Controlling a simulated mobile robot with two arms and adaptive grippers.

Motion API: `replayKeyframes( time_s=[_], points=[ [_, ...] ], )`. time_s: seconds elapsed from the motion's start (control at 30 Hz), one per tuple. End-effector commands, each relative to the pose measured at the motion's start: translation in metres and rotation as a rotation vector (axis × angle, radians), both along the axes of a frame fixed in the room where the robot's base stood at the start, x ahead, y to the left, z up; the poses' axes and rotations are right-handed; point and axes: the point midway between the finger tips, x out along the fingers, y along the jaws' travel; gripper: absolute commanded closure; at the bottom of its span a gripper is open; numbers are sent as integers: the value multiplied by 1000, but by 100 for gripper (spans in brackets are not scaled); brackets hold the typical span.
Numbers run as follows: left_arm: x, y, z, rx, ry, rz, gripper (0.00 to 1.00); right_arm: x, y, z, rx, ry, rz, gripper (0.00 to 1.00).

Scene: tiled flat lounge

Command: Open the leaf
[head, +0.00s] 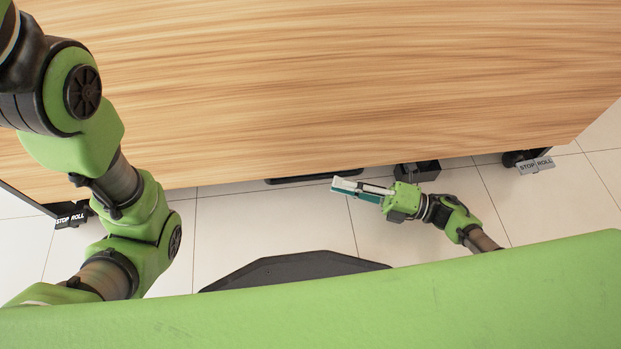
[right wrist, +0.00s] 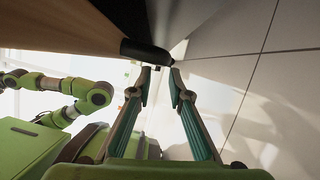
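A wide wood-grain panel (head: 330,85), which appears to be the leaf or the top it belongs to, fills the upper head view. A black bar like a handle (head: 308,178) shows partly below its front edge. My right gripper (head: 334,186) is just below that edge, its fingertips near the bar's right end. In the right wrist view its two fingers (right wrist: 160,70) stand apart with nothing between them, and a dark bar end (right wrist: 147,51) lies just beyond the tips. My left arm enters the head view from the left; its gripper is out of view.
Castor brakes marked STOP and ROLL stick out at the left (head: 72,217) and right (head: 536,165). A small black box-like part (head: 416,171) sits under the edge behind my right gripper. Pale tiled floor (head: 255,230) is clear between the panel and my base.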

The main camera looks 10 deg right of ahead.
Motion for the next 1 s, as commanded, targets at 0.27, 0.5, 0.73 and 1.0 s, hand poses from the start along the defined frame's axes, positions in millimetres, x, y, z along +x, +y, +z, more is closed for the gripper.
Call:
replayKeyframes(
  time_s=[0.27,0.5,0.73,1.0],
  points=[
    [0,0,-24,0,0,0,17,21,52,2,4,-2,2,82],
    [0,0,-32,1,-1,0,17,29,71,5,1,1,0,82],
    [0,0,-31,1,-1,0,17,30,73,6,1,2,-1,82],
    [0,0,-31,1,-1,0,17,30,73,6,2,1,-1,100]
  ],
)
